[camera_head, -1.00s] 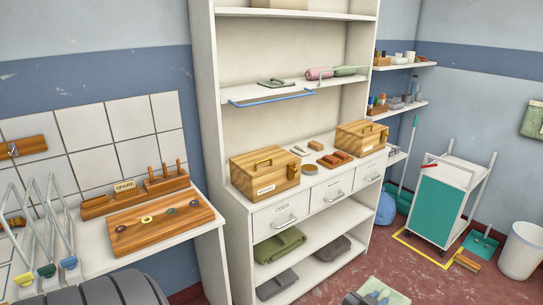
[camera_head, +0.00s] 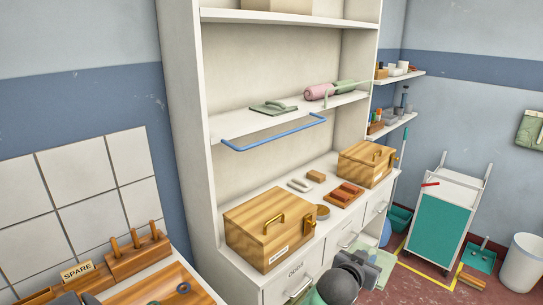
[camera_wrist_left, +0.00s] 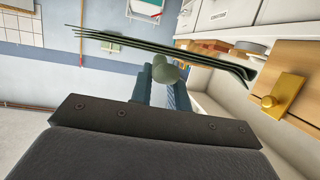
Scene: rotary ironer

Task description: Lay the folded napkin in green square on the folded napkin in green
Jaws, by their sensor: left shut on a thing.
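My left gripper (camera_head: 362,264) is at the bottom of the head view, in front of the cabinet drawers. In the left wrist view its fingers are shut on a green thing, apparently the folded green square napkin (camera_wrist_left: 150,39), seen edge-on as thin dark layers. A rounded pale green part shows between the fingers. In the head view a bit of pale green (camera_head: 385,262) shows beside the gripper. A flat green thing with a raised loop (camera_head: 273,107) lies on the upper shelf; I cannot tell whether it is the other napkin. My right gripper is out of view.
A blue rail (camera_head: 272,134) juts from the upper shelf. Wooden boxes (camera_head: 262,240) and (camera_head: 366,166) stand on the counter, with small items between them. A wooden peg rack (camera_head: 138,256) is at lower left; a teal cart (camera_head: 438,230) stands at right.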

